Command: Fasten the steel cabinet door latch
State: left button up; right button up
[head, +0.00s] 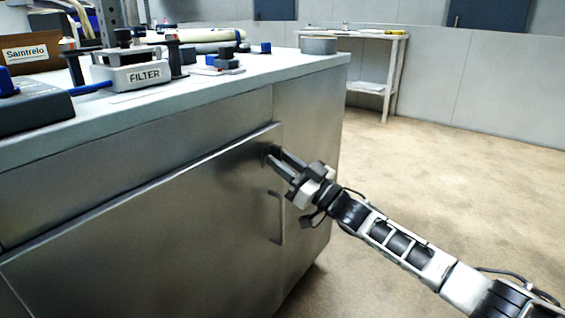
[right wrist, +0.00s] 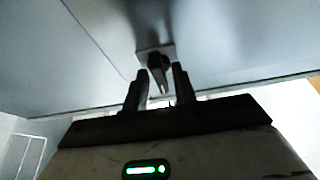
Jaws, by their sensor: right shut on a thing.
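The steel cabinet door (head: 130,235) fills the front of the cabinet in the head view, with a dark line along its upper edge. I cannot tell whether it sits fully flush. The latch (right wrist: 157,62) is a small plate with a dark turning piece, near the door's upper right corner. My right gripper (head: 272,156) reaches it from the right. In the right wrist view its two fingers (right wrist: 161,82) stand on either side of the latch's dark piece, shut on it. The latch is mostly hidden by the fingers in the head view. My left gripper is out of view.
A vertical bar handle (head: 279,217) stands out from the door just below my right gripper. The floor to the right is clear, with a white table (head: 362,85) behind.

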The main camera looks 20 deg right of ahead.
jog(key=o, duration=0.7)
jog(key=shift+c, duration=0.2)
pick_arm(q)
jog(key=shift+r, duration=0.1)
pick_arm(e)
jog(key=shift+d, duration=0.1)
jog(key=shift+s+d+f, duration=0.15)
jog(key=shift+s+d, duration=0.05)
jog(key=shift+s, duration=0.05)
pick_arm(q)
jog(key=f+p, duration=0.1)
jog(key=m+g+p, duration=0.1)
jog(key=p, duration=0.1)
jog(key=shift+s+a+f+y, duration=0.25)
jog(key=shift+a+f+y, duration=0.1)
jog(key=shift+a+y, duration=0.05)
pick_arm(e)
jog(key=v, duration=1.5)
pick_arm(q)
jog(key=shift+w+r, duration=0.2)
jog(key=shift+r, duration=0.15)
pick_arm(e)
jog(key=shift+s, duration=0.1)
